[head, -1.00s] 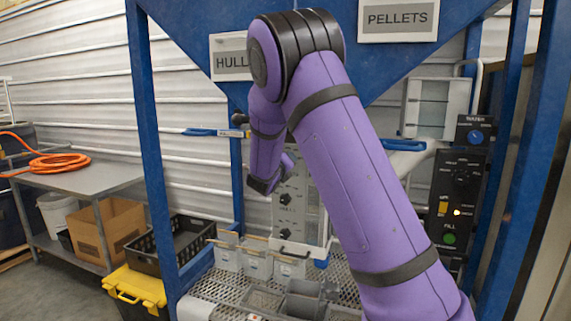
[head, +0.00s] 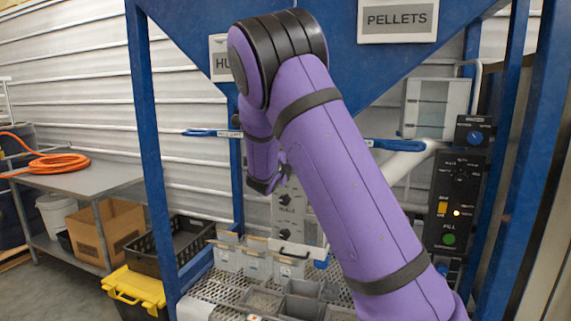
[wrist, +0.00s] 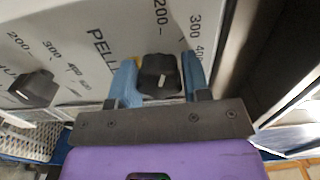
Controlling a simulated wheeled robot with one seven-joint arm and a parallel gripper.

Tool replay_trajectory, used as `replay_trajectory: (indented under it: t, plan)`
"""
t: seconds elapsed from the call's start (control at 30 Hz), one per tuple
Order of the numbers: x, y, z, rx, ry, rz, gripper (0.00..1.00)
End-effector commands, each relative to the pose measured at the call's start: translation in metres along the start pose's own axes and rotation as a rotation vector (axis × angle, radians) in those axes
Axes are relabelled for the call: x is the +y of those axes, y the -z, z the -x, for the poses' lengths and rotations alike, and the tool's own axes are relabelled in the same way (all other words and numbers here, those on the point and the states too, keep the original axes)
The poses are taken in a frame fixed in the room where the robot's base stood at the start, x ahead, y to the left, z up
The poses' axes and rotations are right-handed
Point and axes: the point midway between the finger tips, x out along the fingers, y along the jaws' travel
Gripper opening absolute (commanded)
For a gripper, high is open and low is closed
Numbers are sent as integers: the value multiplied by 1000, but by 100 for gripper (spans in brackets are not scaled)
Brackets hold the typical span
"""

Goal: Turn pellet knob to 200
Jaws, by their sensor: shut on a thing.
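The pellet knob (wrist: 160,74) is black with a short white mark, on a pale panel (wrist: 85,45). In the wrist view my gripper (wrist: 160,84) has its blue fingers on the knob's left and right sides, shut on it. The printed 200 is above the knob in the picture, with 300 and 400 to its upper right. The label beside it is partly cut, reading "PELL". In the head view my gripper (head: 268,184) is at the panel's left edge, and the pellet knob cannot be made out there. Which number the mark points to is unclear.
A second black knob (wrist: 34,89) with its own scale is left of my gripper. Below the panel are grey bins (head: 258,264) on a perforated shelf. A black control box (head: 458,200) is on the right. Blue frame posts (head: 150,150) stand around the hopper.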

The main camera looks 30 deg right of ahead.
Motion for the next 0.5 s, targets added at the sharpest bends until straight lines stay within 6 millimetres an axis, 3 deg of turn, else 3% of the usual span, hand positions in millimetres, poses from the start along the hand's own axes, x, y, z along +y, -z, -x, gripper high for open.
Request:
replay_trajectory:
  t: [0.5]
  plan:
    - [2,0,1,-1,-5,173,20]
